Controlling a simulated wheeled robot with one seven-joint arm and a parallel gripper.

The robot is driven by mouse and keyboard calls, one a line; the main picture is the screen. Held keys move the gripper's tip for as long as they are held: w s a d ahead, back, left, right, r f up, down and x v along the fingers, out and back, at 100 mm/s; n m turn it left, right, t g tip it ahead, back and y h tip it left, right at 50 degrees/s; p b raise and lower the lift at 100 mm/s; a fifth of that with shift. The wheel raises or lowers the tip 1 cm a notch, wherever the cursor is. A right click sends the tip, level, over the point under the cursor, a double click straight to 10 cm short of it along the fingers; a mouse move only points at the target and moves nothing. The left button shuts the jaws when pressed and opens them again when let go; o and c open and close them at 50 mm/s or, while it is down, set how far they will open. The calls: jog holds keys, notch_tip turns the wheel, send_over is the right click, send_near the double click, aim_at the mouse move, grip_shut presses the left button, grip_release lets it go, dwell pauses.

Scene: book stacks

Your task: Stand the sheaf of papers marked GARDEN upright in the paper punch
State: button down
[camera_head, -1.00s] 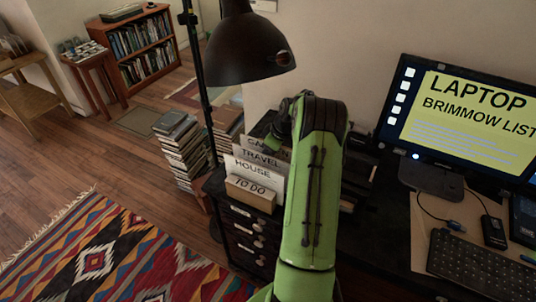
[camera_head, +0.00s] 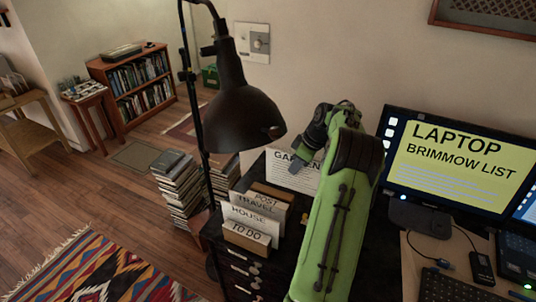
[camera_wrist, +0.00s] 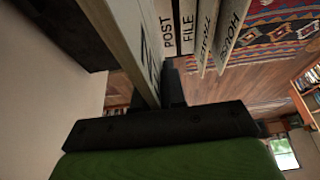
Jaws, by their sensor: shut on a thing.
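The GARDEN sheaf (camera_head: 290,180) is a white sheet-like bundle, upright behind and above the sorter in the head view. My gripper (camera_head: 305,160) is shut on its upper edge and partly covers its label. In the wrist view the sheaf (camera_wrist: 138,45) runs edge-on away from the jaws (camera_wrist: 172,88), its lettering mostly cut off. I cannot make out the paper punch; my arm hides part of the desk.
A sorter with a TO DO front (camera_head: 247,238) holds cards marked HOUSE (camera_head: 246,218), TRAVEL and POST. A black lamp (camera_head: 235,118) hangs close left of my arm. The monitor (camera_head: 455,160) and keyboard (camera_head: 455,287) are on the right.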

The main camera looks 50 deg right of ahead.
jog(key=s+d+f+p, duration=0.2)
jog(key=s+d, duration=0.1)
jog(key=s, duration=0.6)
jog(key=s+d+f+p, duration=0.2)
jog(key=s, duration=0.6)
notch_tip(320, 180, down, 11)
jog(key=b, duration=0.7)
jog(key=shift+s, duration=0.2)
jog(key=shift+r, duration=0.1)
jog(key=c, duration=1.1)
grip_release()
jog(key=p+v, duration=0.2)
jog(key=v, duration=1.3)
jog(key=shift+s+d+r, duration=0.1)
jog(key=shift+s+r, duration=0.1)
jog(key=shift+r, duration=0.1)
